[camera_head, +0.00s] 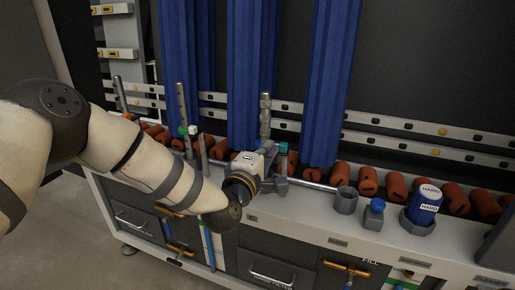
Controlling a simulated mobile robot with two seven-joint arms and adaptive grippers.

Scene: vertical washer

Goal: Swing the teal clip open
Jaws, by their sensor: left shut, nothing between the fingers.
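A small teal part (283,147), which looks like the teal clip, sits on top of a short dark post at the middle of the bench, in front of the blue hanging sheets. From this view I cannot tell how far it is swung. My left gripper (278,179) is right beside the post, at its lower left, with the fingers partly hidden against dark fittings. It is shut with nothing in it. I cannot tell whether it touches the clip or post. My right gripper is not in view.
Several orange-brown rollers (368,181) line the bench's back. A grey cup (346,200), a blue-capped bottle (374,215) and a blue labelled jar (425,203) stand to the right. Metal posts (183,110) rise at the left. Drawers (268,272) with handles are below.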

